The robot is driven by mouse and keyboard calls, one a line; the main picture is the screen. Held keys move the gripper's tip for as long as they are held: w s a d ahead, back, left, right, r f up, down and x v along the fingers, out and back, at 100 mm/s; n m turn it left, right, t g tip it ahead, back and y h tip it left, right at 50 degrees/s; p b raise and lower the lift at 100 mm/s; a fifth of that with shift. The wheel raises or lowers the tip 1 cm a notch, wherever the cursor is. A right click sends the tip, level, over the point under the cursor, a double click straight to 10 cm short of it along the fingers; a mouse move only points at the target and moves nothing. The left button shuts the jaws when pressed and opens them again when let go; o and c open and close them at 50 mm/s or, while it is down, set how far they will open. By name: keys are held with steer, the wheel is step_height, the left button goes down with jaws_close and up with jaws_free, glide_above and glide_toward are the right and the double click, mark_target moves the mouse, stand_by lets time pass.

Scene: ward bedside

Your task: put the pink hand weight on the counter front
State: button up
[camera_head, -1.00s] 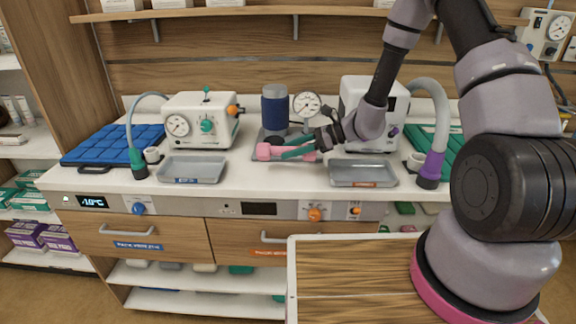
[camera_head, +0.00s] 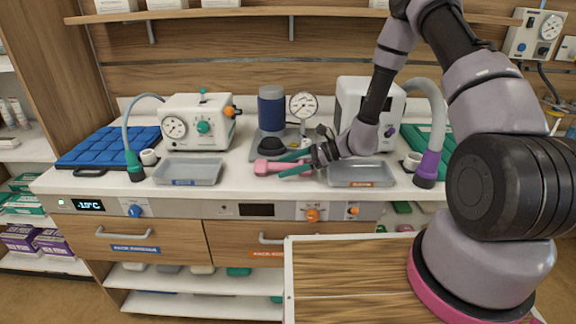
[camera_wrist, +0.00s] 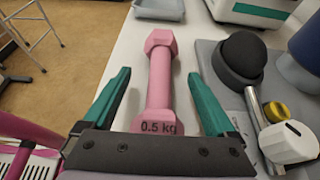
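The pink hand weight (camera_head: 270,167), marked 0.5 kg in the wrist view (camera_wrist: 158,80), lies on the bare white front strip of the counter (camera_head: 240,189). It is in front of the grey mat (camera_head: 262,146). My gripper (camera_head: 287,164) is low over the weight from the right. Its two green fingers stand spread, one on each side of the weight, with gaps showing in the wrist view (camera_wrist: 160,88). Part of the weight's near end is hidden behind the gripper's dark body in the wrist view.
Grey trays stand on the counter left (camera_head: 188,172) and right (camera_head: 360,174) of the weight. A black dome (camera_wrist: 240,60), a blue cylinder (camera_head: 271,110) and a gauge (camera_head: 303,105) stand behind it. The counter's front edge is close, with floor (camera_wrist: 60,45) beyond.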

steer(key=shift+d+r, duration=0.1)
steer(key=shift+r, duration=0.1)
steer(key=v, duration=1.1)
steer(key=shift+d+r, duration=0.1)
steer(key=shift+d, duration=0.3)
steer(key=s+d+r+n+t+h, duration=0.2)
steer(key=s+r, duration=0.4)
steer(key=r, duration=0.5)
steer(key=s+d+r+n+t+h, duration=0.2)
steer(key=s+d+r+n+h, duration=0.3)
steer(key=r, duration=0.7)
steer(key=s+d+r+n+t+h, duration=0.2)
steer(key=s+d+r+n+h, duration=0.2)
steer(key=s+r+n, duration=0.3)
step_height(320, 180, up, 4)
steer(key=shift+s+d+r+t, duration=0.2)
steer(key=shift+s+d+t, duration=0.2)
steer(key=shift+s+d, duration=0.4)
steer(key=shift+s+a, duration=0.1)
steer(key=shift+s, duration=0.05)
